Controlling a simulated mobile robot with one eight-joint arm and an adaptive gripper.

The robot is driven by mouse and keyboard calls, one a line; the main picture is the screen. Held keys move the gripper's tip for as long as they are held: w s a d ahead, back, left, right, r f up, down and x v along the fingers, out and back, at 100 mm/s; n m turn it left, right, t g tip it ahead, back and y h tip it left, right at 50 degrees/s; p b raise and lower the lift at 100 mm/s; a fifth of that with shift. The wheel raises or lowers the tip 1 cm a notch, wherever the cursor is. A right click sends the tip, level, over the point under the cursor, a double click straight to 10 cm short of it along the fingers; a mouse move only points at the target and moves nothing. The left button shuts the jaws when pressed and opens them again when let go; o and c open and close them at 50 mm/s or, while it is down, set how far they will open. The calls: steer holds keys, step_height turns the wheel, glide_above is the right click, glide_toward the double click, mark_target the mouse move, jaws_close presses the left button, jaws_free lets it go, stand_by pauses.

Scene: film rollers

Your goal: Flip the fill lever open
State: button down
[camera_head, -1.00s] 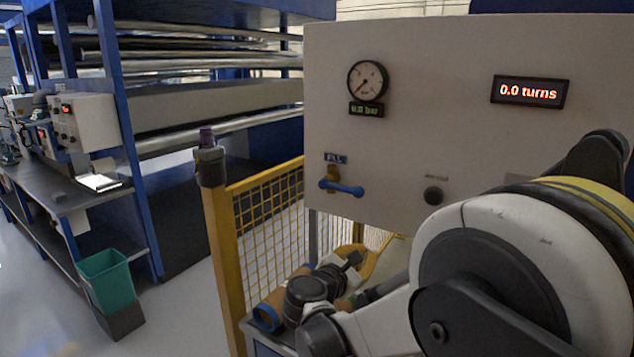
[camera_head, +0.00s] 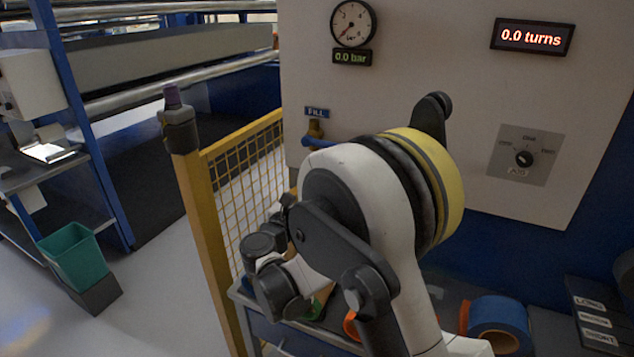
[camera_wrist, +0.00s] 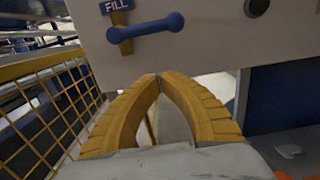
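The fill lever is a blue bar with rounded ends on a brass valve stub, below a blue FILL label. In the wrist view the lever (camera_wrist: 147,27) lies nearly level across the stub, tilted slightly up to the right. In the head view the lever (camera_head: 316,142) is partly hidden behind my arm. My gripper (camera_wrist: 161,76) has two yellow ribbed fingers whose tips meet with nothing between them. In the wrist view the tips appear below the lever, apart from it. In the head view my arm hides most of the gripper.
The pressure gauge (camera_head: 353,24) reads 0.0 bar and the display (camera_head: 532,37) 0.0 turns. A selector knob (camera_head: 524,158) is on the panel's right. A yellow mesh fence (camera_head: 245,165) stands left of the panel. A bench below holds a blue roll (camera_head: 500,320).

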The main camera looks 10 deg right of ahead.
steer(key=w+d+r+b, duration=0.2)
steer(key=w+d+r, duration=0.2)
steer(key=w, duration=0.3)
steer(key=shift+d+r, duration=0.15)
steer(key=shift+d, duration=0.35)
steer(key=shift+d+r+n+p, duration=0.25)
steer(key=shift+r+n, duration=0.35)
steer(key=shift+n, duration=0.3)
step_height(320, 180, up, 9)
steer(key=n+p, duration=0.6)
steer(key=n, duration=0.2)
glide_above(326, 145)
steer(key=a, duration=0.2)
steer(key=shift+w+a+r+y, duration=0.2)
steer(key=shift+w+a+y, duration=0.2)
steer(key=shift+w+a, duration=0.15)
steer(key=shift+w, duration=0.1)
